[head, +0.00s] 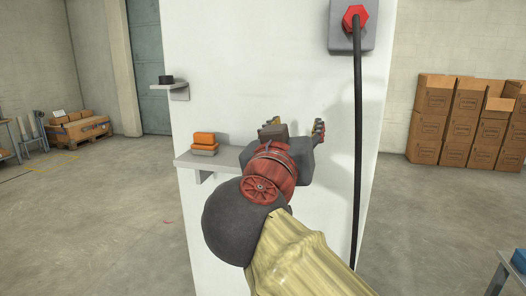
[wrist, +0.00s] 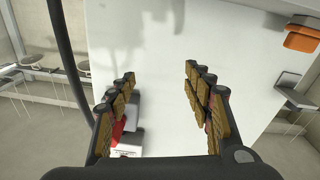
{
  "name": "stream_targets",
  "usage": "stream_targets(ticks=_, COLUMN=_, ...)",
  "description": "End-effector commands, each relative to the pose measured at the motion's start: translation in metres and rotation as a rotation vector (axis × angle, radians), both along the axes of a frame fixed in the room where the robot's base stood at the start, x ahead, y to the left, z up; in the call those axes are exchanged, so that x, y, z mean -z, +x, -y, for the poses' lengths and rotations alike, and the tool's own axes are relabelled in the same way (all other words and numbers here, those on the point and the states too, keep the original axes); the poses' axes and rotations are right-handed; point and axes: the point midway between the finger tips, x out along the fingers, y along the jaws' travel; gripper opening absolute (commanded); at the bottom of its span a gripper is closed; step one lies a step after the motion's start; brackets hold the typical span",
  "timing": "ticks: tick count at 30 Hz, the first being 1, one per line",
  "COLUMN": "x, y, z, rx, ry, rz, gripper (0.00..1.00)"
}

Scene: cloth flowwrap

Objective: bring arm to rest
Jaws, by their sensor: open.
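My gripper (head: 295,125) is raised in front of the white pillar (head: 240,60), at the far end of my outstretched arm. In the wrist view my gripper (wrist: 159,78) shows its two padded fingers spread wide apart. No object is held between them; the plain white pillar face (wrist: 155,60) shows behind the gap. A red and white item (wrist: 124,130) shows beside the left finger, partly hidden. My forearm and wrist cover part of the pillar and the shelf's right end in the head view.
A black cable (head: 358,150) hangs from a red plug (head: 354,17) at right. Cardboard boxes (head: 450,120) stand farther right.

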Motion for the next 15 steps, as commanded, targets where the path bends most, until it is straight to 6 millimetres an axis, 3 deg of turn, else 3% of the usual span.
stream_targets(ticks=7, x=0.112, y=-0.007, z=0.004, rx=-0.113, ry=-0.179, rz=-0.419, gripper=0.51)
stream_targets(ticks=11, x=0.169, y=-0.03, z=0.017, rx=-0.185, ry=-0.224, rz=-0.622, gripper=0.51)
stream_targets(ticks=15, x=0.223, y=-0.066, z=0.033, rx=-0.26, ry=-0.224, rz=-0.806, gripper=0.51)
